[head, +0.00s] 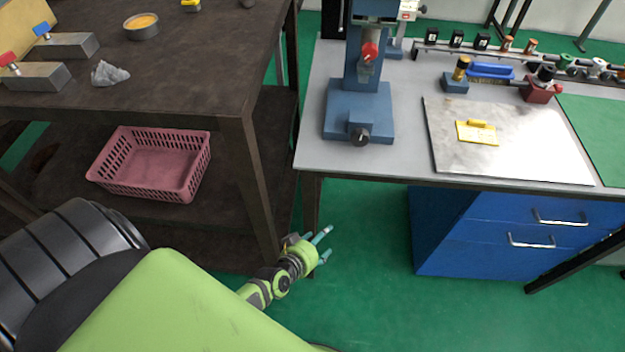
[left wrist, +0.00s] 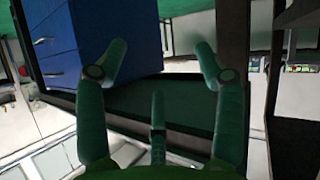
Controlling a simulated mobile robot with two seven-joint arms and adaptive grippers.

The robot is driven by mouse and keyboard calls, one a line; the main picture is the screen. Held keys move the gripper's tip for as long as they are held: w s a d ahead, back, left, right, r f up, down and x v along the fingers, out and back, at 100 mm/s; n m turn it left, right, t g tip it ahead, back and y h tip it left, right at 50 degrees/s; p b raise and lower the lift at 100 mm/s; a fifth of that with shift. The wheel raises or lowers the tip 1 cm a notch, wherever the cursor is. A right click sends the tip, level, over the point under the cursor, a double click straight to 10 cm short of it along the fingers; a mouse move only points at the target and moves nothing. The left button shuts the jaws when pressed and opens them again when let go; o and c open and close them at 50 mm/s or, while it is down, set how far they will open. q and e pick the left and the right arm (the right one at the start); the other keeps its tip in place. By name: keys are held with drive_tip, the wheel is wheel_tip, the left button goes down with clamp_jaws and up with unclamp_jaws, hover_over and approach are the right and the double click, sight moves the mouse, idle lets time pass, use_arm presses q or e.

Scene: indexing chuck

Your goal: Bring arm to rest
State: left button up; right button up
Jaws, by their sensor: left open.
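My left arm reaches in at the bottom left of the head view, and its green left gripper (head: 322,246) is low in front of the gap between the brown bench and the grey worktable. In the left wrist view the fingers of the left gripper (left wrist: 162,65) are spread apart, with nothing between them. The gripper is open and empty, apart from both tables. My right gripper is not in the head view.
The brown bench (head: 200,85) with a pink basket (head: 150,185) on its lower shelf is at left. The grey worktable (head: 400,158) carries a blue press (head: 362,105) and a metal plate (head: 540,165). Blue drawers (head: 480,225) stand beneath it. Green floor (head: 370,290) is clear.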

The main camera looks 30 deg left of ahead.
use_arm(q)
drive_tip(key=shift+s+f, duration=0.2)
drive_tip(key=shift+f, duration=0.1)
idle(0.4)
drive_tip(key=s+f+m+g, duration=0.3)
drive_tip(key=s+f+g, duration=0.3)
drive_tip(key=s+f, duration=0.75)
drive_tip(key=s+f+m+g, duration=0.1)
drive_tip(key=s+f+g, duration=0.1)
drive_tip(key=s, duration=0.8)
drive_tip(key=s+a+f+m+g, duration=0.1)
drive_tip(key=s+f+g, duration=0.2)
drive_tip(key=s, duration=0.7)
drive_tip(key=shift+a+f+m+y, duration=0.15)
drive_tip(key=shift+f+m+y, duration=0.2)
drive_tip(key=shift+f, duration=0.4)
